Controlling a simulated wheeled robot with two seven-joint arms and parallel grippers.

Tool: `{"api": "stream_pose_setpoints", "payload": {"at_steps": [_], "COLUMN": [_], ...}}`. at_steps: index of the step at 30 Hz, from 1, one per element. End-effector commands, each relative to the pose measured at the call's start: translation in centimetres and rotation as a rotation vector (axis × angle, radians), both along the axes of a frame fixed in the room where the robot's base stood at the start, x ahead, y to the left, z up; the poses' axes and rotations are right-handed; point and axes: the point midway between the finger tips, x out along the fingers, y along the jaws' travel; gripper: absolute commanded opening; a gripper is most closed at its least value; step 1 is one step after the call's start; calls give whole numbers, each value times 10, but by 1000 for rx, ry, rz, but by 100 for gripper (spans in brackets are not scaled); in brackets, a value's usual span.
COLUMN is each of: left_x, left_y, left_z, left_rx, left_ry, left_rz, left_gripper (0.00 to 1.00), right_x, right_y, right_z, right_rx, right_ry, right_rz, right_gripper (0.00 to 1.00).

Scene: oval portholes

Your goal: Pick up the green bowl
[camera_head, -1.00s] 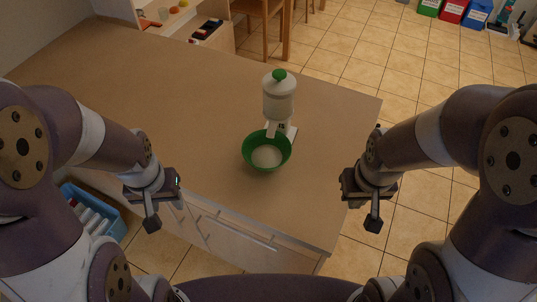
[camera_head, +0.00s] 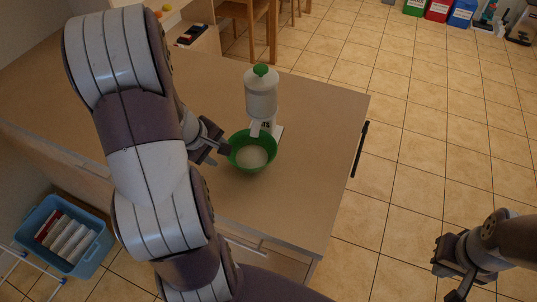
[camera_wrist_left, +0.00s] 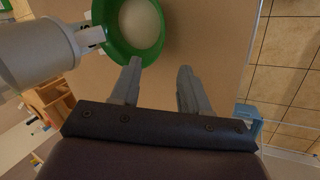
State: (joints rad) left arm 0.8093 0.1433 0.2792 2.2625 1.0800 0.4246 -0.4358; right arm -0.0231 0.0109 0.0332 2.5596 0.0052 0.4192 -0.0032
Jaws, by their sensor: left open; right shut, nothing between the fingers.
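The green bowl (camera_head: 240,162) stands upright on the wooden counter, with pale white contents inside. It also shows at the top of the left wrist view (camera_wrist_left: 106,42). A white dispenser with a green knob (camera_head: 261,95) stands just behind it, its spout over the bowl's far rim. My left gripper (camera_head: 222,150) is at the bowl's left side. In the left wrist view its two fingers (camera_wrist_left: 158,78) are apart with bare counter between them, and the left finger's tip is at the bowl's rim; I cannot tell whether it touches. My right gripper (camera_head: 456,279) is low at the right, over the floor, away from the counter.
The counter (camera_head: 312,110) is clear to the right of the bowl. A blue crate (camera_head: 62,237) with packages sits on the floor at left. A wooden chair (camera_head: 247,22) stands behind the counter. Coloured bins (camera_head: 438,10) are far back at right.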

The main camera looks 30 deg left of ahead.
Motion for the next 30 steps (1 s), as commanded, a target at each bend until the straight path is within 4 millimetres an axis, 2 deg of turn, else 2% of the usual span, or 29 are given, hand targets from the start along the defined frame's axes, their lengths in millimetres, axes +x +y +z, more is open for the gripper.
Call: {"api": "stream_pose_setpoints", "payload": {"at_steps": [1, 3, 11, 16, 19, 25, 26, 27, 29, 30], "left_x": [4, 11, 28, 42, 46, 47, 47, 47, 47, 47], "left_y": [-2, -4, -10, -18, -19, -18, -18, -18, -18, -18], "left_z": [-18, -32, -62, -90, -97, -97, -96, -96, -96, -96], "left_rx": [-3, -3, -2, -2, 0, 0, 0, 0, 0, 0], "left_ry": [5, 4, 4, 4, 2, 2, 2, 2, 2, 2], "left_rz": [-3, -4, -4, -4, -4, -2, -2, -2, -2, -2], "left_gripper": [45, 45, 45, 45, 45, 45, 39, 26, 6, 0], "right_x": [0, 0, 0, 0, 0, 0, 0, 0, 0, 0], "right_y": [0, 0, 0, 0, 0, 0, 0, 0, 0, 0], "right_z": [-10, -16, -26, -35, -36, -35, -35, -35, -35, -35], "right_rx": [0, 0, 0, 0, 0, 0, 0, 0, 0, 0], "right_ry": [0, 1, 0, 1, 1, 0, 0, 0, 0, 0], "right_rz": [0, 0, 0, 0, 0, 0, 0, 0, 0, 0], "right_gripper": [0, 0, 0, 0, 0, 0, 0, 0, 0, 0]}}
